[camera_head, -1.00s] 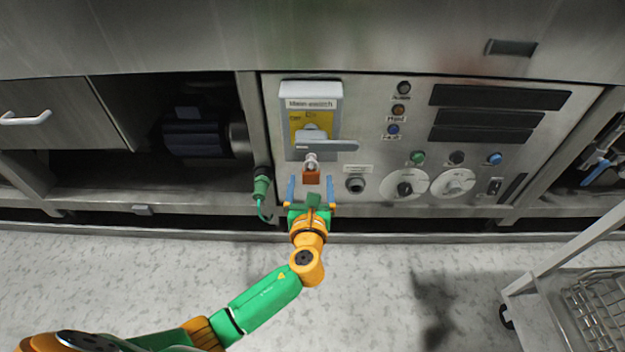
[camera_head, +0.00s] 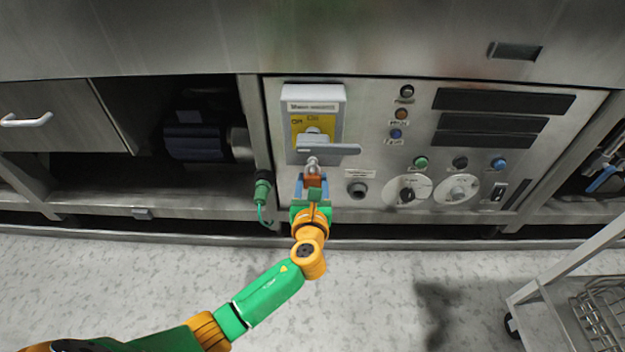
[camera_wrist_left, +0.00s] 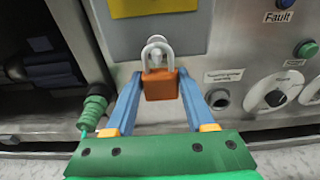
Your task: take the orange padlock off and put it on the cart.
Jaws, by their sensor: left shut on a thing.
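The orange padlock (camera_head: 313,182) hangs by its pale shackle below the grey handle (camera_head: 331,149) of the main switch, whose yellow plate (camera_head: 311,126) is on the panel. In the left wrist view the padlock (camera_wrist_left: 160,85) hangs upright, its shackle up through a metal part of the switch. My left gripper (camera_head: 313,186) is at the padlock, its blue fingers on both sides of the orange body. The left gripper (camera_wrist_left: 160,92) is shut on the padlock. My right gripper is not in view.
A green connector (camera_head: 262,188) with a cable hangs just left of the switch. Knobs and buttons (camera_head: 420,162) sit to the right on the panel. A metal cart (camera_head: 540,289) with a wire basket (camera_head: 603,310) stands at the lower right. The floor between is clear.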

